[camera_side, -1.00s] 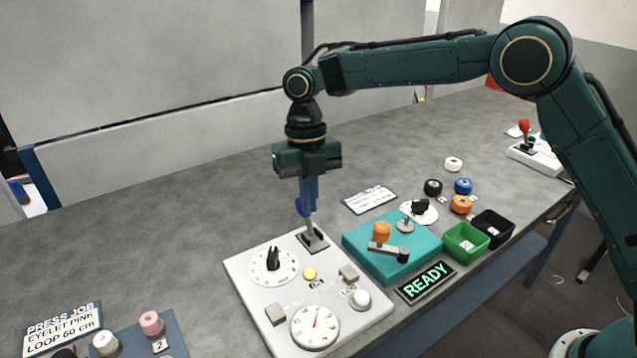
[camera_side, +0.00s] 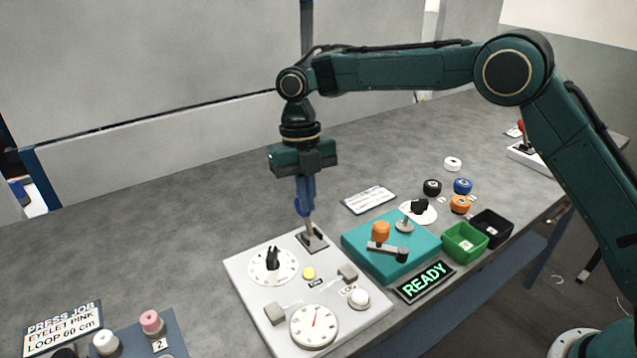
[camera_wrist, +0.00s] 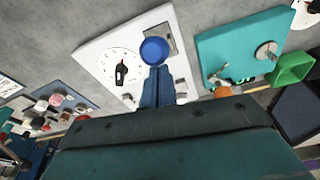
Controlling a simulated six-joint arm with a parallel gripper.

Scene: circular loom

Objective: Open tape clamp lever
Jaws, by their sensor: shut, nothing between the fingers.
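A lever with a round blue knob (camera_side: 302,207) rises from a dark base plate (camera_side: 314,240) at the back corner of the white panel (camera_side: 245,262). It leans a little to the left in the side view. The knob (camera_wrist: 154,51) also shows in the wrist view, just beyond the fingertips. My gripper (camera_side: 307,208) is shut with nothing between its blue fingers (camera_wrist: 156,88). It points down beside the knob, very close to it. I cannot tell whether they touch. No label names this lever as the tape clamp.
The panel also carries a black-pointer dial (camera_side: 273,262), a yellow button (camera_side: 309,273), and a round gauge (camera_side: 314,326). A teal block with a crank (camera_side: 388,250) stands to the right, beside a green bin (camera_side: 465,243).

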